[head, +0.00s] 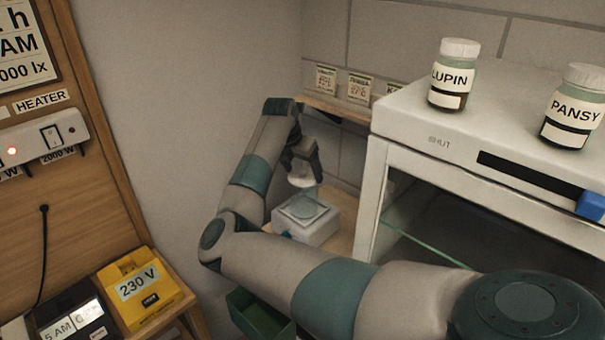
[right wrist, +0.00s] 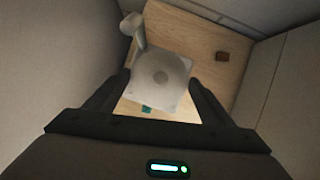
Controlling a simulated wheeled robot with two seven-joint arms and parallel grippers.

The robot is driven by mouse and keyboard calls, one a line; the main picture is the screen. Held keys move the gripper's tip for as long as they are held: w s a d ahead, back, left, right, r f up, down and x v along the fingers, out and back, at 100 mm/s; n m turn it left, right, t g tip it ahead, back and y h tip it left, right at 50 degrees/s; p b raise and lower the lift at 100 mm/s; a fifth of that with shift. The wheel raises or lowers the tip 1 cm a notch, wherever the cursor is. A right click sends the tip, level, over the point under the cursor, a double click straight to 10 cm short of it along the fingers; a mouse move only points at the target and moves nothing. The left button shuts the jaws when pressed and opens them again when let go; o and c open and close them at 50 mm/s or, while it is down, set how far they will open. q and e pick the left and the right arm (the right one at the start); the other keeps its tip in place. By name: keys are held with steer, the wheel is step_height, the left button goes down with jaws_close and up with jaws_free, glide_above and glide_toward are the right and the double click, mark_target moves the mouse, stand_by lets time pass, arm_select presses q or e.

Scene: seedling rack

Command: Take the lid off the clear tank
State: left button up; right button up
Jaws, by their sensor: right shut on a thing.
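My right gripper (head: 302,166) is at the far end of the bench, shut on a small pale lid (head: 301,179) and pointing down. Below it stands a small white box-shaped base (head: 308,227) with a round, see-through greenish part on top, which seems to be the clear tank (head: 310,205). I cannot tell whether the lid still touches the tank. In the right wrist view my fingers (right wrist: 160,92) stand either side of a pale round shape over the base. My left gripper is not in view.
A white cabinet (head: 400,205) with a glass shelf stands close on the right, with LUPIN (head: 453,75) and PANSY (head: 572,106) jars on top. A green bin (head: 262,318) is low in front. A yellow 230 V box (head: 138,289) is at left.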

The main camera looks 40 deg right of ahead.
mark_target(302, 172)
steer(key=shift+r+b, duration=0.55)
step_height(302, 172, up, 2)
steer(key=shift+r+b, duration=0.1)
steer(key=shift+b, duration=0.85)
steer(key=s+d+r+b, duration=0.1)
steer(key=s+r+b, duration=0.4)
steer(key=s, duration=0.6)
steer(key=shift+s+d+r+b, duration=0.3)
steer(key=shift+r+b, duration=0.05)
steer(key=shift+r, duration=0.8)
step_height(302, 172, down, 2)
steer(key=shift+f+b, duration=0.1)
steer(key=shift+b, duration=0.95)
